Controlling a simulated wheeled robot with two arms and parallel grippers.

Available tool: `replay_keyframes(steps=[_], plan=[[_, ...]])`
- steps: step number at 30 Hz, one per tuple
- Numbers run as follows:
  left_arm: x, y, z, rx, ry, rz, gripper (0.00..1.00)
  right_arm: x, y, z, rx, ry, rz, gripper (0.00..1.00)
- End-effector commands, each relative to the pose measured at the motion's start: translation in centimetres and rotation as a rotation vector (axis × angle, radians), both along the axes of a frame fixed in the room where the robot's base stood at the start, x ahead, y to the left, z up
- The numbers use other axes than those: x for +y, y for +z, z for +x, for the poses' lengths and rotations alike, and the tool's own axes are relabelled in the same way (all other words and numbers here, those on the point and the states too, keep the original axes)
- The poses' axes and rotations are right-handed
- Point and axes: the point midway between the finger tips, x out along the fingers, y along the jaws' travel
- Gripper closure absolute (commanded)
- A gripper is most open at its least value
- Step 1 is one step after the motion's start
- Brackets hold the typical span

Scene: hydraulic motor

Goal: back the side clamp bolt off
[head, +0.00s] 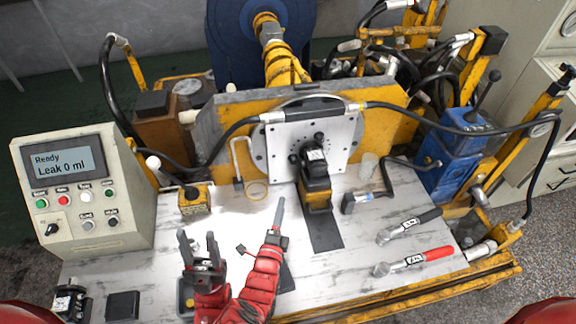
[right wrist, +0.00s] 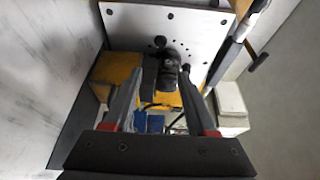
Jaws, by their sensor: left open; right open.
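The black hydraulic motor (head: 315,160) sits against a pale mounting plate (head: 338,135), above a yellow block (head: 316,196). Small dark parts stick out at the motor's side, but I cannot tell which is the side clamp bolt. My right gripper (head: 280,204) is in front and left of the motor, seen edge-on in the head view. In the right wrist view my right gripper (right wrist: 162,95) is open, with the motor (right wrist: 169,72) beyond and between its fingers; I see no contact. My left gripper (head: 197,239) is open and empty, pointing up over the bench, left of my right one.
Two wrenches, one black-handled (head: 410,225) and one red-handled (head: 413,262), lie at the right. A control box (head: 80,190) reads "Ready, Leak 0 ml". Hoses cross both sides.

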Motion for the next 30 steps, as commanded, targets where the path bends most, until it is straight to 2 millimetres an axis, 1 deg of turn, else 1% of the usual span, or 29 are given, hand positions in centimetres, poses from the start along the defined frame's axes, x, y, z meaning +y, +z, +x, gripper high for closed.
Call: replay_keyframes(steps=[2,5,12,17,21,23,30], plan=[[0.0,-0.4,0.0,0.0,0.0,0.0,0.52,-0.3,-0.2,0.5,0.001,-0.006,0.003,0.43],[0.0,-1.0,0.0,0.0,0.0,0.0,0.52,-0.7,-0.4,1.9,0.0,-0.008,0.002,0.43],[0.0,-2.5,0.0,0.0,0.0,0.0,0.52,-1.5,-0.3,6.0,-0.005,-0.007,0.003,0.43],[0.0,-3.4,0.0,0.0,0.0,0.0,0.52,-2.0,-0.2,8.5,-0.004,-0.007,0.002,0.43],[0.0,-4.2,0.0,0.0,0.0,0.0,0.52,-2.7,-0.3,11.7,-0.004,-0.005,0.001,0.43],[0.0,-3.9,0.0,0.0,0.0,0.0,0.52,-2.7,0.1,12.5,-0.009,-0.001,-0.004,0.43],[0.0,-4.4,0.0,0.0,0.0,0.0,0.52,-3.2,-0.1,15.4,-0.008,0.0,-0.003,0.43]])
